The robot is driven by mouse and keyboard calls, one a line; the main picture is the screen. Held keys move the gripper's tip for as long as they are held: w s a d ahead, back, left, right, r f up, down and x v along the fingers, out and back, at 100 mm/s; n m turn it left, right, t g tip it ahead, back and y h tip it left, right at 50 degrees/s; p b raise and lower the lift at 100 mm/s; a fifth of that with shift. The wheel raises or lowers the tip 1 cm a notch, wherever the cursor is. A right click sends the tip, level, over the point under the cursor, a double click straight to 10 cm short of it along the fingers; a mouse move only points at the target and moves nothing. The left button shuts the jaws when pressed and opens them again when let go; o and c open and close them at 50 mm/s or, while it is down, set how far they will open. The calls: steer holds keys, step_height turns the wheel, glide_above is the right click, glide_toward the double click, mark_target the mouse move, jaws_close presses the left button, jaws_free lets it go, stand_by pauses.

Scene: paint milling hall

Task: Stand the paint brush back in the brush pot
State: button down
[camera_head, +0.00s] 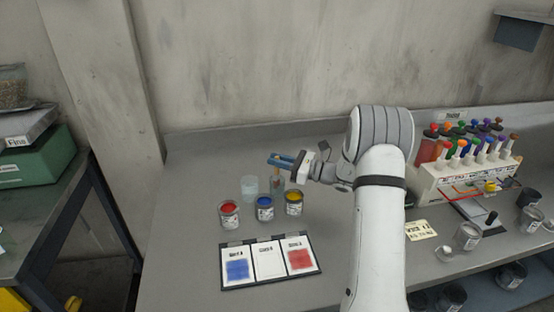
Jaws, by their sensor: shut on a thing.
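My gripper (279,161) has blue fingers pointing left and is shut on the paint brush (276,172). The brush is small in view. It hangs roughly upright below the fingers, its upper end hidden by them. A clear pot (277,185), which looks like the brush pot, stands on the bench below the gripper, behind the yellow paint tin. The lower end of the brush overlaps this pot in the picture; I cannot tell whether it is inside, above or in front of it.
A second clear jar (249,188) stands just left. Red (229,214), blue (264,208) and yellow (294,204) paint tins stand close in front. A swatch board (268,262) lies nearer. A rack of colored bottles (466,177) stands right of my arm. The bench's left part is clear.

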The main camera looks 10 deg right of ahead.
steer(key=c, duration=1.3)
jaws_free()
steer(key=shift+f, duration=0.1)
steer(key=b+v, duration=0.1)
steer(key=v, duration=0.6)
steer(key=shift+s+d, duration=0.2)
steer(key=shift+d, duration=0.15)
